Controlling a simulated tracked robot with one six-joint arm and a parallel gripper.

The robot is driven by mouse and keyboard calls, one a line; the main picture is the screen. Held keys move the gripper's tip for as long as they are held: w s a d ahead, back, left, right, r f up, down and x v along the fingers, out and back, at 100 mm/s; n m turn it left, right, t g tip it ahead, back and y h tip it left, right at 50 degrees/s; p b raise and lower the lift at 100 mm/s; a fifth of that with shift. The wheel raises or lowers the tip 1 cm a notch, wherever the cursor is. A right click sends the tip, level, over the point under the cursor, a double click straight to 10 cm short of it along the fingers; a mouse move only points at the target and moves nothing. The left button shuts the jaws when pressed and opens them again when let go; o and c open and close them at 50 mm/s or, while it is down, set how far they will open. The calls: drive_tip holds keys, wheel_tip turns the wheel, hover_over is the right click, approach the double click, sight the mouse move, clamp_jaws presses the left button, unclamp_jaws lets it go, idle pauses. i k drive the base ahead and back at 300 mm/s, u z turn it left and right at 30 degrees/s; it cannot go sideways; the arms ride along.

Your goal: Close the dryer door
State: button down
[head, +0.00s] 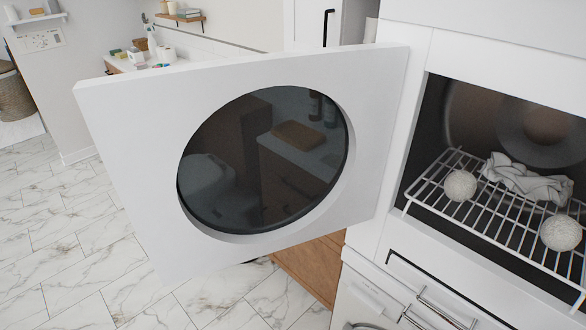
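The dryer door (130,140) is a white square panel with a round dark glass window (265,160). It stands wide open, swung out to the left from its right edge beside the dryer opening. The white dryer body (395,190) is at the right, and its cavity is exposed. Inside, a white wire rack (490,212) holds two pale balls, one at the left (460,186) and one at the right (561,233), and a crumpled light cloth (527,180). My gripper is not in view.
Below the dryer is a white appliance front with a metal handle (445,312). A wooden cabinet (315,265) stands behind the door's lower edge. A counter with small items (145,62) is behind the door. Marble-tiled floor (60,240) is clear at the left.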

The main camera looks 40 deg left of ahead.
sight(214, 166)
drive_tip(key=z, duration=2.45)
drive_tip(key=k, duration=2.85)
drive_tip(key=z, duration=0.05)
